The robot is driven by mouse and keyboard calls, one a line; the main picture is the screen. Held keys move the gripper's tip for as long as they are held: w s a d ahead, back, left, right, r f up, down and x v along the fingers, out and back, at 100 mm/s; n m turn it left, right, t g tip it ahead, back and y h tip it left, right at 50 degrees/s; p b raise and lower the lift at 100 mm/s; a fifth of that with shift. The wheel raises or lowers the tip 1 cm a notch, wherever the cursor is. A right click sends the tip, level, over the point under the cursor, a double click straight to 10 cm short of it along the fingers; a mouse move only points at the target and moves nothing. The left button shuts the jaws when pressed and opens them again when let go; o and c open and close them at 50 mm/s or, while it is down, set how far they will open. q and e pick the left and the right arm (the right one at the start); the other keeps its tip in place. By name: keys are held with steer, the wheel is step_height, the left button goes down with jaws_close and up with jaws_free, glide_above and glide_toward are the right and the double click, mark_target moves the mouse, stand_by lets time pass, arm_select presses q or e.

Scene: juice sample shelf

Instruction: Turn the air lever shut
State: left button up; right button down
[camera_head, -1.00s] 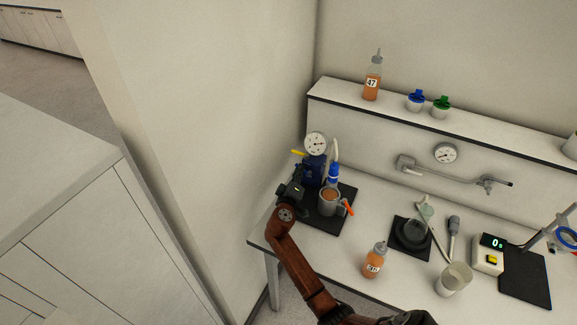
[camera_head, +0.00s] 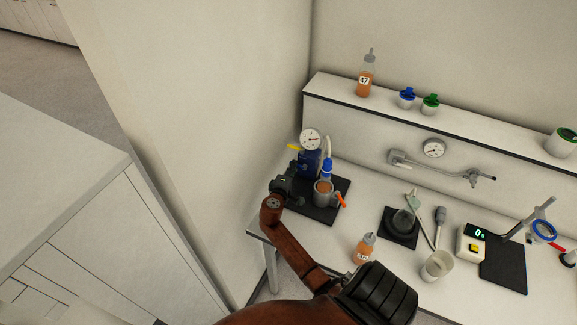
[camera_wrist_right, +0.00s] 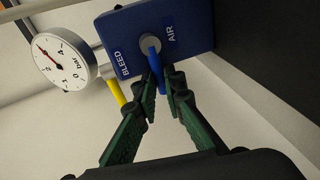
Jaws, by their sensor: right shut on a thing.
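The blue valve block (camera_wrist_right: 185,25) fills the top of the right wrist view, with the words BLEED and AIR on it. The blue air lever (camera_wrist_right: 156,74) hangs from a grey pivot between them. My right gripper (camera_wrist_right: 160,82) is shut on this lever, a green-padded finger on each side. The yellow bleed lever (camera_wrist_right: 117,92) is just left of the fingers. In the head view the blue block (camera_head: 309,163) stands at the back of a black mat, and my right gripper (camera_head: 285,183) is at its left front. My left gripper is not in view.
A round gauge (camera_wrist_right: 64,61) sits beside the block. A wall is close on the left. A numbered juice bottle (camera_head: 364,250) is near the table's front edge.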

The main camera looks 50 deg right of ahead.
steer(key=shift+w+a+r, duration=0.15)
steer(key=shift+w, duration=0.05)
steer(key=c, duration=2.3)
jaws_free()
steer(key=shift+s, duration=0.1)
steer(key=shift+s+a, duration=0.1)
steer(key=shift+a, duration=0.05)
steer(key=v, duration=1.1)
steer(key=shift+a, duration=0.25)
steer(key=shift+s, duration=0.1)
